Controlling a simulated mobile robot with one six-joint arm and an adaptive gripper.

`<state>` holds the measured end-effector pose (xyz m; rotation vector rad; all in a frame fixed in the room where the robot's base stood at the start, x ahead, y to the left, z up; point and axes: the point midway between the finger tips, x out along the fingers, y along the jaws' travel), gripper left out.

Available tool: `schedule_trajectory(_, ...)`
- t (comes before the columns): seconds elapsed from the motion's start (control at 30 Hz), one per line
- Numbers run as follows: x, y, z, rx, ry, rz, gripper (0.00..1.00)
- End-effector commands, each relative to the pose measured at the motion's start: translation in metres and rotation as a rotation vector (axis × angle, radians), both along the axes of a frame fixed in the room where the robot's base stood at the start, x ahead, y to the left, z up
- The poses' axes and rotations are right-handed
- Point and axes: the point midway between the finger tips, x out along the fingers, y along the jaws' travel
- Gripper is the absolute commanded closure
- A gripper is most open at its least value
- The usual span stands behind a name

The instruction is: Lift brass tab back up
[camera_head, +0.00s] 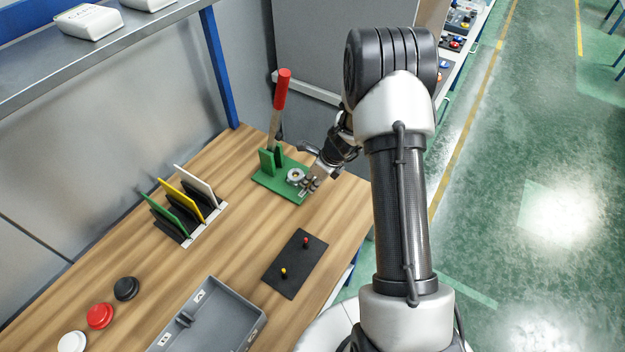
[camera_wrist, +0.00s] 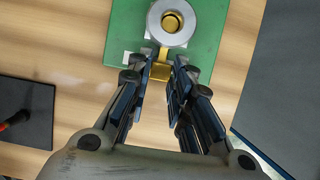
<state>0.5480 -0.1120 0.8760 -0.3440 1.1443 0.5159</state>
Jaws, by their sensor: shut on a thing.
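The brass tab (camera_wrist: 161,72) sticks out from a round metal hub (camera_wrist: 171,22) with a brass centre, on a green base plate (camera_wrist: 120,30). My gripper (camera_wrist: 161,75) has its two fingers on either side of the tab, shut on it. Part of the tab is hidden between the fingers. In the head view my gripper (camera_head: 311,184) is low at the front right of the green plate (camera_head: 268,184), beside the hub (camera_head: 295,175). The tab is too small to make out there.
A lever with a red handle (camera_head: 282,90) stands upright at the plate's back. A black mat (camera_head: 295,265) with red and yellow pegs lies in front. A rack with green, yellow and white panels (camera_head: 185,205), a grey tray (camera_head: 210,320) and coloured discs (camera_head: 100,316) are leftward.

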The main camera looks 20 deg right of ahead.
Motion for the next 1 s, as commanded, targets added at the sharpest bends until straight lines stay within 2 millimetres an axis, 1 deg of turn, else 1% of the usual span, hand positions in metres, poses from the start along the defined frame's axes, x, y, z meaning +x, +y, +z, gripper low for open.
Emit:
schedule_trajectory(0.03,0.0006,-0.0002,0.0058,0.0,-0.001,0.0,1.0)
schedule_trajectory(0.27,0.0015,-0.0004,0.0049,0.0,-0.004,0.0,1.0)
schedule_trajectory(0.3,0.0016,-0.0004,0.005,0.0,-0.005,0.0,0.79)
schedule_trajectory(0.6,0.0009,-0.0002,0.0039,0.0,-0.002,0.001,0.6)
schedule_trajectory(0.87,0.0005,-0.0001,0.0035,0.0,-0.001,0.0,0.6)
schedule_trajectory(1.0,-0.001,-0.0018,0.0105,0.0,-0.004,0.0,0.6)
